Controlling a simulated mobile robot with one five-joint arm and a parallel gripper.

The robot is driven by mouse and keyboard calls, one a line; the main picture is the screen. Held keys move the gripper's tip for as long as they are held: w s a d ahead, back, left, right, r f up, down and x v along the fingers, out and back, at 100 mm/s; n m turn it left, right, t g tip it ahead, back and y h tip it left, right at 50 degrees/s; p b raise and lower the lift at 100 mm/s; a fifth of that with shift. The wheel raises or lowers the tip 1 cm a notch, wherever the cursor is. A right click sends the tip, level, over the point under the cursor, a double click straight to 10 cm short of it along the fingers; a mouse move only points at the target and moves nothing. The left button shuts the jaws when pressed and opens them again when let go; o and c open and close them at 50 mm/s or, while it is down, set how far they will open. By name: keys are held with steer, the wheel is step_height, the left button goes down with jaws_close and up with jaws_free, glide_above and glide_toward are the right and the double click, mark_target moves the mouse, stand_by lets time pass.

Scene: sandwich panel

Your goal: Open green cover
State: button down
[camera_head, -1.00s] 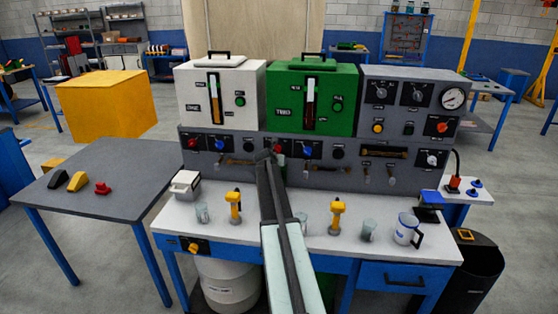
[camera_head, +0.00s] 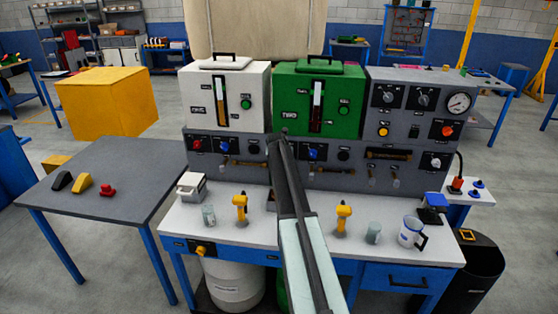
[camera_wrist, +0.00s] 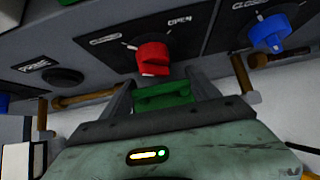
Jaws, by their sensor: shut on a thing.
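My gripper (camera_head: 277,135) reaches up to the grey panel just below the green box marked TWO (camera_head: 290,95). In the wrist view, my gripper (camera_wrist: 163,98) is shut on a small green piece, which looks like the green cover (camera_wrist: 163,94). The green piece sits just below a red knob (camera_wrist: 152,57) between the markings CLOSED and OPEN. I cannot tell whether the green piece is hinged to the panel. The green box has a lid with a black handle (camera_head: 325,58), lying on its top.
A blue knob (camera_wrist: 270,33) is at right in the wrist view. Yellow tools (camera_head: 240,208), glasses and a mug (camera_head: 411,232) stand on the white bench.

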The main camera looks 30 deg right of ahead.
steer(key=shift+s+d, duration=0.15)
steer(key=shift+d, duration=0.05)
steer(key=shift+c, duration=0.9)
jaws_free()
steer(key=shift+a, duration=0.15)
steer(key=shift+a+r+p, duration=0.15)
steer(key=shift+r+p, duration=0.15)
steer(key=shift+p, duration=0.05)
steer(key=p+v, duration=0.5)
steer(key=v, duration=0.2)
steer(key=shift+s, duration=0.1)
steer(key=shift+a, duration=0.1)
